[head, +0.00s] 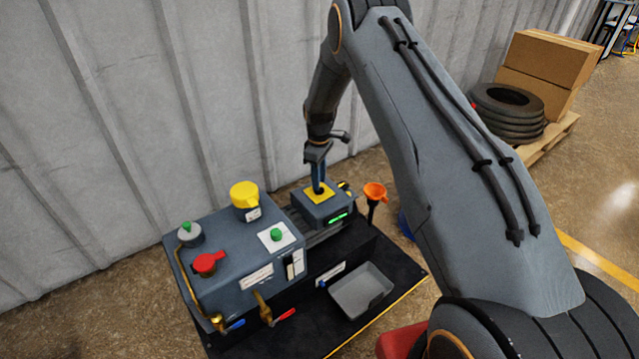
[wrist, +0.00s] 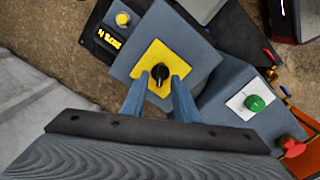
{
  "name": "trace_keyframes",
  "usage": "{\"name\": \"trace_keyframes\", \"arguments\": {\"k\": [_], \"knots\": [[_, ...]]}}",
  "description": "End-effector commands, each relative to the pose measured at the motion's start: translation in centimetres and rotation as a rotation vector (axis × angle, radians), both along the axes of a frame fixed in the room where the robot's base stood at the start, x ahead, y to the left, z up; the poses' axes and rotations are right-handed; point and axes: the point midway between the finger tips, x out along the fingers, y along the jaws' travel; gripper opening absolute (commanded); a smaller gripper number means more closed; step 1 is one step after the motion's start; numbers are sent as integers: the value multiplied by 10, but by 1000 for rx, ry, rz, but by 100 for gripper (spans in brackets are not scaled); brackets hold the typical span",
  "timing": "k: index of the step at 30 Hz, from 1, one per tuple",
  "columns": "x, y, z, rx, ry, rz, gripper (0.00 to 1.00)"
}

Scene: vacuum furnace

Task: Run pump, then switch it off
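The blue-grey pump box (head: 323,207) stands at the right end of the bench unit, with a green lit display (head: 338,217) on its front. A yellow plate (wrist: 143,58) on its top carries a black rotary knob (wrist: 160,72). A little yellow shows between fingers and knob. I cannot tell whether the fingertips touch it.
The larger cabinet beside it carries a green button (head: 277,235), red knob (head: 207,263) and yellow cap (head: 244,194). A grey tray (head: 361,291) lies in front. A ribbed wall (head: 120,110) rises behind.

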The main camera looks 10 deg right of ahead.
Motion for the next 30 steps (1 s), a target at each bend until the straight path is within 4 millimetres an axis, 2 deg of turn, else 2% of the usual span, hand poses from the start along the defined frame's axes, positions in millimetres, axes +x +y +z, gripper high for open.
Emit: {"name": "trace_keyframes", "arguments": {"k": [1, 6, 14, 19, 20, 30], "knots": [[0, 0, -7, 0, 1, 0, 27], [0, 0, -18, 0, 0, -1, 27], [0, 0, -19, 0, -1, -1, 27], [0, 0, -19, -1, -1, 0, 2], [0, 0, -19, -1, -1, 0, 0], [0, -2, -19, 0, -2, -25, 0]]}}
